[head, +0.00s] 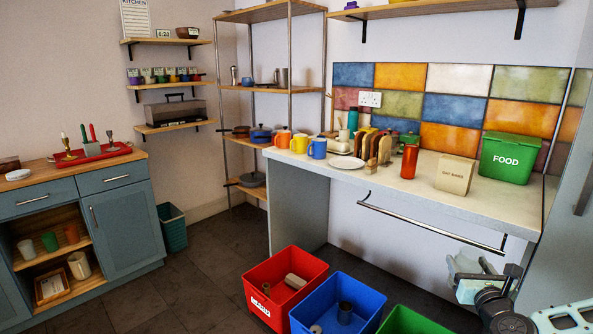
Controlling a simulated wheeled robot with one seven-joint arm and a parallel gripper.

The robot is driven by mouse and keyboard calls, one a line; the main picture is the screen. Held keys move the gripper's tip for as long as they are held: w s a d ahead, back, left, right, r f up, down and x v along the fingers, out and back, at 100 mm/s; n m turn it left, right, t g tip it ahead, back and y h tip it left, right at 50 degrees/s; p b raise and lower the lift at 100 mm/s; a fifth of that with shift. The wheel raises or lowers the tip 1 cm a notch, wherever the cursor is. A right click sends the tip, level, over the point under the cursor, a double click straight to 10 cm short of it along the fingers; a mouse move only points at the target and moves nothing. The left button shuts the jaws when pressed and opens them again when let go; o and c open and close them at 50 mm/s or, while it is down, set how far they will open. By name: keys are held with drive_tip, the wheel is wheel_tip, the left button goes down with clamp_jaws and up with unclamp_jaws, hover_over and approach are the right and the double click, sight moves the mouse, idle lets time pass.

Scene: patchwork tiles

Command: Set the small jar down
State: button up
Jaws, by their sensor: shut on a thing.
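My gripper (480,274) is at the lower right of the head view, in front of the right end of the white counter (420,180) and below its top. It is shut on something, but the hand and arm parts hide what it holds. I cannot make out the small jar's shape there. The counter's front strip is bare between the red bottle (409,162) and the tan paper bag (455,175).
A green FOOD box (507,158) stands at the counter's right end. A plate (346,162), mugs and several other items crowd its left half. A metal rail (430,225) runs below the front edge. Red (259,297), blue (312,311) and green bins stand on the floor.

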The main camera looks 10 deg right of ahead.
drive_tip(key=s+a+f+n+y+p, duration=0.1)
drive_tip(key=s+a+f+y, duration=0.1)
drive_tip(key=s+a+f, duration=0.2)
drive_tip(key=s+a+f+n+y+p, duration=0.1)
drive_tip(key=s+a+f+n+y, duration=0.1)
drive_tip(key=a+f, duration=0.5)
drive_tip(key=shift+s+a+f+t+y, duration=0.25)
drive_tip(key=shift+s+a, duration=0.65)
drive_tip(key=shift+a, duration=1.25)
drive_tip(key=shift+r, duration=0.1)
